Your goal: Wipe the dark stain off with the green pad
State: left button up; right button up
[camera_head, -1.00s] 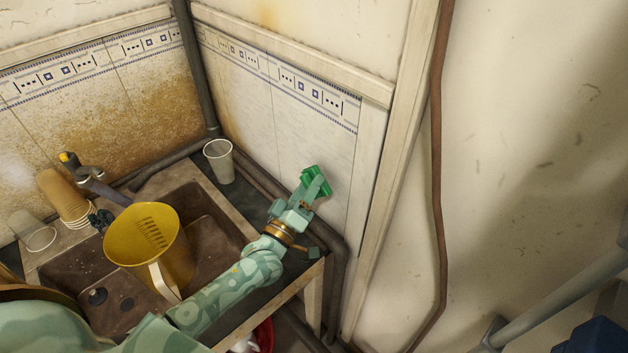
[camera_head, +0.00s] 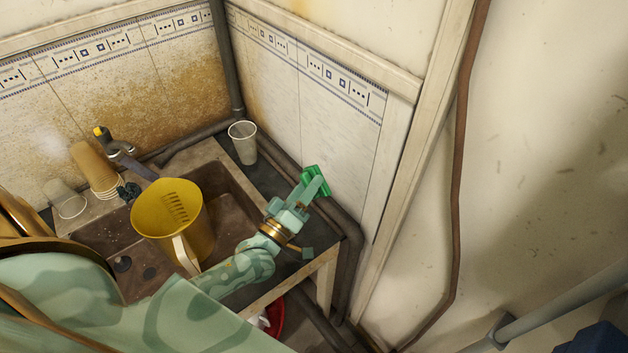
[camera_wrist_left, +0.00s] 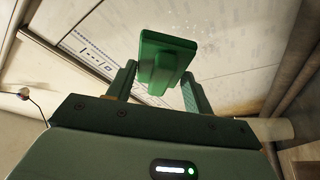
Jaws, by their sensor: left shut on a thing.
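The green pad (camera_head: 314,182) is held up in front of the white tiled wall, right of the sink, by my left gripper (camera_head: 304,198). In the left wrist view the pad (camera_wrist_left: 168,52) is a flat green block with a raised grip, and my left gripper (camera_wrist_left: 158,88) has a finger on each side of that grip. The pad's far face is hidden, and I cannot tell whether it touches the wall. I cannot pick out a separate dark stain; the pad and arm may cover part of the surface. My right gripper is out of view.
A clear cup (camera_head: 243,142) stands in the counter corner. A yellow jug (camera_head: 172,215) is in the brown sink (camera_head: 232,190), with stacked tan cups (camera_head: 95,168) and a tap (camera_head: 118,146) behind. Dark pipes (camera_head: 345,270) run along the wall base. Brown grime covers the back tiles (camera_head: 180,95).

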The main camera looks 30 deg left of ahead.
pick_arm(q)
jog(key=shift+s+a, duration=0.1)
jog(key=shift+s, duration=0.1)
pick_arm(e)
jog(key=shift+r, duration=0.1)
